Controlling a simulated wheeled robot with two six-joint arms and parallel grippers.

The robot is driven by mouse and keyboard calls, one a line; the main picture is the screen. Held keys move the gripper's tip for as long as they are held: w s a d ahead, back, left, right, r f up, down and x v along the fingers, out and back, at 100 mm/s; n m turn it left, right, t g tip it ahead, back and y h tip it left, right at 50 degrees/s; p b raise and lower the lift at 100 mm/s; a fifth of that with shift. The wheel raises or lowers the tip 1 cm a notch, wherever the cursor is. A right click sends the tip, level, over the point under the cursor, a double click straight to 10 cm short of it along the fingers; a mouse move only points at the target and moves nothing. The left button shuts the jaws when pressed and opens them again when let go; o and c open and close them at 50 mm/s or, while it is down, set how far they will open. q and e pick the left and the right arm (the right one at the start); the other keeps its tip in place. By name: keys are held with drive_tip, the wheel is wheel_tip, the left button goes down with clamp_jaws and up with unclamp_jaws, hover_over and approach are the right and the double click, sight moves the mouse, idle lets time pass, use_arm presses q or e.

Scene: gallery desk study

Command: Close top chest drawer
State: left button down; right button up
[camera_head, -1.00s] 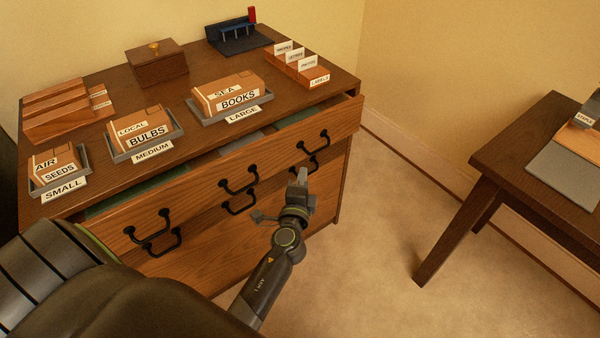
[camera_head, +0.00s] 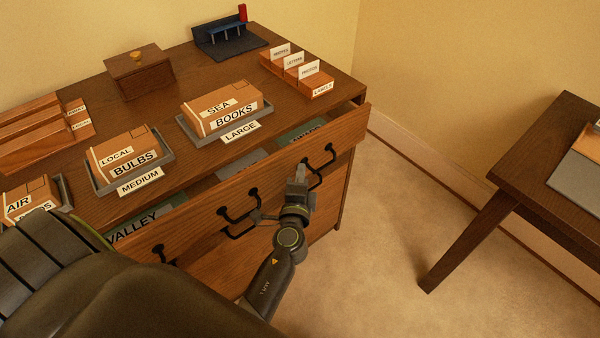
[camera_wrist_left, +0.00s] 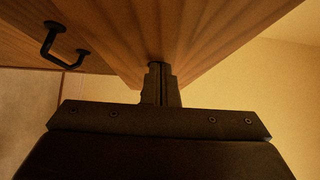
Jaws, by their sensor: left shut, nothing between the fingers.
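The wooden chest (camera_head: 195,80) has its top drawer (camera_head: 345,132) partly pulled out, with a gap behind its front showing labelled contents such as one reading VALLEY (camera_head: 135,228). Black handles (camera_head: 238,215) are on the drawer fronts. My left gripper (camera_head: 299,174) is shut and empty, in front of the top drawer, between the middle and right handles. In the left wrist view its shut fingers (camera_wrist_left: 160,84) point at a wooden front (camera_wrist_left: 140,35) and seem to meet it; contact is not certain. A black handle (camera_wrist_left: 62,42) shows to the left there. My right gripper is not in view.
On the chest top stand trays with boxes, including BULBS (camera_head: 125,153) and BOOKS (camera_head: 225,106), a small wooden box (camera_head: 140,75), a blue stand (camera_head: 228,38) and a card rack (camera_head: 298,75). A desk (camera_head: 530,160) stands at right. The floor (camera_head: 405,190) between is clear.

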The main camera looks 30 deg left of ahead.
sight(287, 169)
use_arm(q)
drive_tip(key=a, duration=0.1)
drive_tip(key=w+a, duration=0.1)
drive_tip(key=a, duration=0.1)
drive_tip(key=w+a, duration=0.1)
drive_tip(key=shift+a, duration=0.35)
drive_tip(key=shift+r, duration=0.15)
drive_tip(key=shift+r, duration=0.1)
